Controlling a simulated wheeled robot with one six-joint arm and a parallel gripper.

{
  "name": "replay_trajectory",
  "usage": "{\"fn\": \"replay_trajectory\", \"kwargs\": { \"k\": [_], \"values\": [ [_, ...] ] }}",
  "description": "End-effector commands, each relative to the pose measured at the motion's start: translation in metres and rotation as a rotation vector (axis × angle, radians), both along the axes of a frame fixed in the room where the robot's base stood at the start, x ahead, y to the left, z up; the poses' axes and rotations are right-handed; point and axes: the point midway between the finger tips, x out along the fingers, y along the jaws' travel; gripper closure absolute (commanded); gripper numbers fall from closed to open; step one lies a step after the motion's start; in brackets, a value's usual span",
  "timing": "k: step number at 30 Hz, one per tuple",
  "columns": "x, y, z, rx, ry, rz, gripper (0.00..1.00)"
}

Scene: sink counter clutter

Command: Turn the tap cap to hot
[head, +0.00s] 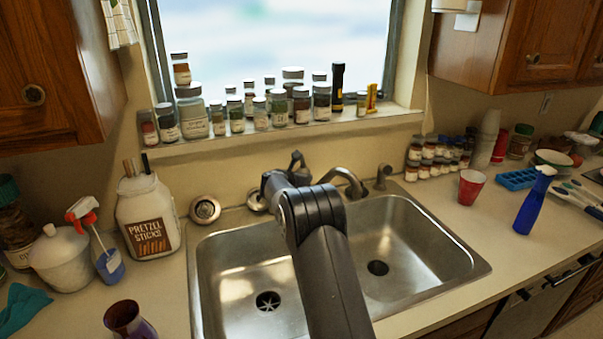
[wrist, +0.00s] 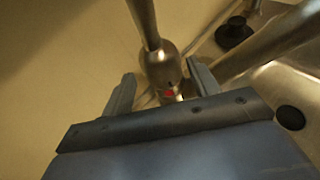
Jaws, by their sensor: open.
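The tap cap (wrist: 160,62) is a rounded metal piece with a small red mark on its side and a lever (wrist: 144,22) extending up the picture. In the wrist view my gripper (wrist: 160,71) is open, with one finger on each side of the cap. I cannot tell whether either finger touches it. The spout (wrist: 270,42) runs off to the right. In the head view the tap lever (head: 297,160) shows behind my arm and the spout (head: 347,180) curves to its right. My arm hides the tap's base and my fingers there.
The double steel sink (head: 432,225) lies below my arm. Jars crowd the windowsill (head: 290,140). A pretzel jar (head: 147,215) and spray bottle (head: 105,255) stand left. A red cup (head: 470,187) and blue bottle (head: 533,205) stand right. A dark round knob (wrist: 235,30) is beyond the spout.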

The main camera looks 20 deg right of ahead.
Motion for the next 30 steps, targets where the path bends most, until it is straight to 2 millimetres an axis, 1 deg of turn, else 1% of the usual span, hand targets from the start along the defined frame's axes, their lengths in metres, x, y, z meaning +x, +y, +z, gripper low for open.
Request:
{"fn": "replay_trajectory", "kwargs": {
  "k": [1,3,9,21,30],
  "values": [
    [0.005,-0.005,-0.002,0.001,0.001,-0.002,0.43],
    [0.010,-0.009,-0.004,-0.001,0.000,-0.002,0.43],
    [0.020,-0.017,-0.010,-0.001,0.000,-0.002,0.43],
    [0.023,-0.019,-0.013,-0.001,-0.001,-0.001,0.44],
    [0.023,-0.019,-0.012,-0.001,-0.001,-0.001,0.68]
  ]
}}
